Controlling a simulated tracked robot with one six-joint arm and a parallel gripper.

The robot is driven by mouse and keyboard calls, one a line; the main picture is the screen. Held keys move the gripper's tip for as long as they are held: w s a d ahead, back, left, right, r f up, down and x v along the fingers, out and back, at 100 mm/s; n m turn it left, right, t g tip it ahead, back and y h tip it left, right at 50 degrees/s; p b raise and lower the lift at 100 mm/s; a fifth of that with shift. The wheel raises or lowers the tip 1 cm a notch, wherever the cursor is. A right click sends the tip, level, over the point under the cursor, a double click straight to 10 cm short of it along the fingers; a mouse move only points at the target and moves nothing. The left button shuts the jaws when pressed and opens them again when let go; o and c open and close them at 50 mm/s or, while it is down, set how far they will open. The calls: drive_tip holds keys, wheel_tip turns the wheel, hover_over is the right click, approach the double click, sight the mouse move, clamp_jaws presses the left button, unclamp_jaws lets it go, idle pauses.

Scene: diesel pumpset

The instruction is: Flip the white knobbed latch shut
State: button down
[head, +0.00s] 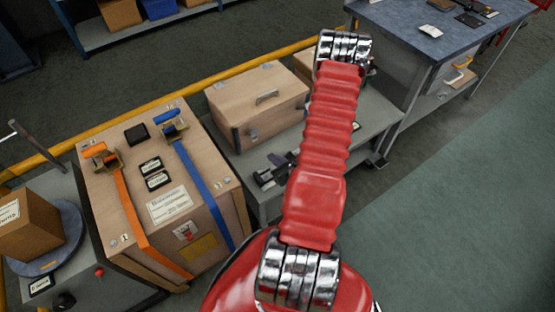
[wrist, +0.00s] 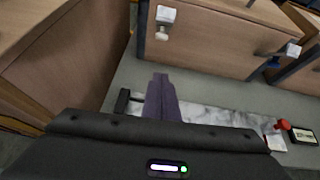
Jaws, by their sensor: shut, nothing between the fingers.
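The white knobbed latch (wrist: 164,20) is on the front of a wooden case (wrist: 205,45), at the upper middle of the wrist view. It has a pale metal plate with a rounded white knob hanging below it. I cannot tell whether it is fastened. The case (head: 257,108) stands on the grey bench in the head view, where the latch is too small to make out clearly. My gripper (wrist: 161,80) is shut and empty. Its dark fingers point toward the case, below the latch in the picture and apart from it. In the head view my red arm hides much of this area.
A second fitting (wrist: 291,50) sits right of the latch. A red knob (wrist: 283,125) and a labelled block (wrist: 303,136) are at the lower right. A large strapped crate (head: 165,190) stands left of the case. A blue-topped table (head: 440,35) is at the upper right.

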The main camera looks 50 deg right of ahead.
sight(252, 135)
drive_tip(key=x, duration=0.5)
drive_tip(key=shift+w+f, duration=0.15)
drive_tip(key=shift+w, duration=0.2)
drive_tip(key=w+r, duration=0.2)
drive_tip(key=w, duration=0.1)
drive_tip(key=shift+d+r, duration=0.4)
drive_tip(key=shift+r, duration=0.2)
